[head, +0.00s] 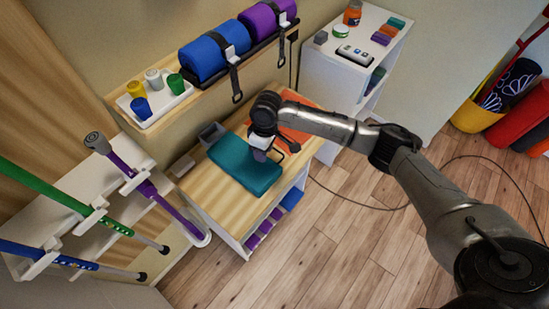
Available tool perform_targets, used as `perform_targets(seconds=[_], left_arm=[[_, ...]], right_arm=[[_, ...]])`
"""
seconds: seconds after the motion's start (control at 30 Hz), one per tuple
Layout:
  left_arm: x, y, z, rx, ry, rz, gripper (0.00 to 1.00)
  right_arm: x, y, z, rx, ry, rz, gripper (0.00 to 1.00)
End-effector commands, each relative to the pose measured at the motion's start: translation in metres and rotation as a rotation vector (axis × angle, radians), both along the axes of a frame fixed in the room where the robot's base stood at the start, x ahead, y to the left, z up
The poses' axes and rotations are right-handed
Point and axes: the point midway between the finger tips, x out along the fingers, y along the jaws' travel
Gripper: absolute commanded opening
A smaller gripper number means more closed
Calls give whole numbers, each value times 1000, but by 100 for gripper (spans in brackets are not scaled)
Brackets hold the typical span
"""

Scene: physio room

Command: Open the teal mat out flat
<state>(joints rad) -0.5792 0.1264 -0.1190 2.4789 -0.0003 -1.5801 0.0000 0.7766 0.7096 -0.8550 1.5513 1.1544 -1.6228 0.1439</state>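The teal mat (232,167) lies folded into a thick slab on the wooden top of a low cabinet (206,188), in the middle of the head view. My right gripper (262,152) reaches in from the right and points down at the mat's upper right part, over or touching it. Its fingertips are small and partly hidden, so I cannot tell whether they are open or hold the mat's edge. My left gripper is out of view.
An orange mat (318,142) lies right of the teal mat, partly under my arm. A grey box (211,133) stands behind. A wall shelf (166,119) with cups and rolled mats hangs above. Poles on a rack (75,190) stand at left. A cable (390,208) lies on the floor.

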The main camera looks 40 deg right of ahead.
Motion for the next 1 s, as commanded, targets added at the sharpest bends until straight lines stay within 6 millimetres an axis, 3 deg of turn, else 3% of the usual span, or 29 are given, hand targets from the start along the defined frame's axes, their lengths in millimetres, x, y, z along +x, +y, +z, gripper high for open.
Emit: perform_targets(seconds=[0.03, 0.1, 0.23, 0.4, 0.53, 0.67, 1.0], left_arm=[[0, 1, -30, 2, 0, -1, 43], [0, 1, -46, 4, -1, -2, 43], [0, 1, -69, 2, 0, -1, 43], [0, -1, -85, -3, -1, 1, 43], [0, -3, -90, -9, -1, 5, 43], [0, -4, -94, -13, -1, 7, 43], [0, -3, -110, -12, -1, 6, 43]], right_arm=[[14, -21, -11, -10, 3, -43, 35], [27, -44, -5, -9, 16, -96, 35], [43, -78, 6, 4, 29, -184, 35], [53, -106, 20, 25, 36, -259, 35], [55, -114, 22, 34, 39, -285, 35], [55, -114, 11, 37, 40, -292, 35], [52, -100, -50, 37, 41, -289, 35]])
